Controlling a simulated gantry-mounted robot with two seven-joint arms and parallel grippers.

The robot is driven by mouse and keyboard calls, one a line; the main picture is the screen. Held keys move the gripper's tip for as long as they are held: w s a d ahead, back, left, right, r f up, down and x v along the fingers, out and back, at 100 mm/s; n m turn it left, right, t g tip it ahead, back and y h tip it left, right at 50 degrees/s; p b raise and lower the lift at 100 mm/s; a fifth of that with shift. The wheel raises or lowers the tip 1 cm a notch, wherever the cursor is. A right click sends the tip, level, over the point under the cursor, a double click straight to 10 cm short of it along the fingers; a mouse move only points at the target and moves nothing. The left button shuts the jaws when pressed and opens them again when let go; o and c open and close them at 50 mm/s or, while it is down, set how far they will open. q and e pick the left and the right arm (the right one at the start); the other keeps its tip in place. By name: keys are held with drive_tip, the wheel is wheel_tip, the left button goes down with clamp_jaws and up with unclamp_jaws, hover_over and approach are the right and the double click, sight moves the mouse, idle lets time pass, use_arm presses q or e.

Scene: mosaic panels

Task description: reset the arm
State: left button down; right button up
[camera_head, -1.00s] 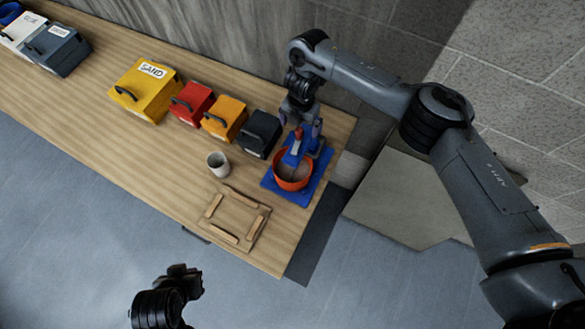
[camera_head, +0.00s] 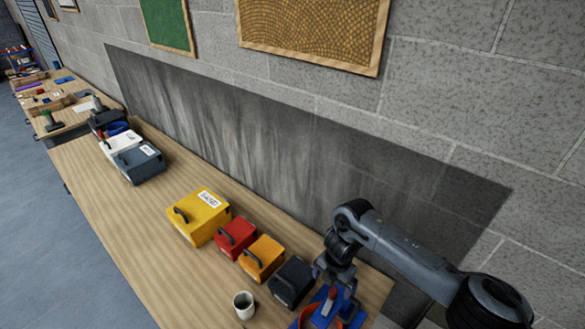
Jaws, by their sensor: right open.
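My right arm comes in from the right, and my right gripper (camera_head: 333,275) is at the table's right end. It is open and points down, just above a blue stand (camera_head: 349,306) with a red part at its top. I cannot tell whether it touches the stand. My left gripper is out of view.
A dark box (camera_head: 291,282), orange box (camera_head: 260,258), red box (camera_head: 236,238) and yellow SAND box (camera_head: 198,218) line the wooden table (camera_head: 130,230). A grey cup (camera_head: 244,305) stands in front. White and dark boxes (camera_head: 138,163) are farther left. The wall is close behind.

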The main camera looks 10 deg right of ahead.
drive_tip(key=s+a+f+m+t+y, duration=0.25)
drive_tip(key=s+a, duration=0.35)
drive_tip(key=a, duration=0.6)
drive_tip(key=s+a+f+m+t+y, duration=0.15)
drive_tip(key=s+a+y, duration=0.35)
drive_tip(key=a, duration=0.6)
drive_tip(key=s+d+r+m+h, duration=0.1)
drive_tip(key=s+d+m+h, duration=0.1)
drive_tip(key=s+d+m, duration=0.4)
drive_tip(key=s+d+r+m+h, duration=0.2)
drive_tip(key=s+d+m, duration=0.5)
drive_tip(key=d, duration=0.6)
drive_tip(key=s+d+r+m+h, duration=0.1)
drive_tip(key=s+d+m+h, duration=0.2)
drive_tip(key=s+d+m, duration=0.4)
drive_tip(key=d+m, duration=0.1)
drive_tip(key=d, duration=0.1)
drive_tip(key=shift+d+r+g, duration=0.2)
drive_tip(key=shift+d+g, duration=0.1)
drive_tip(key=shift+d, duration=0.1)
drive_tip(key=shift+h, duration=0.25)
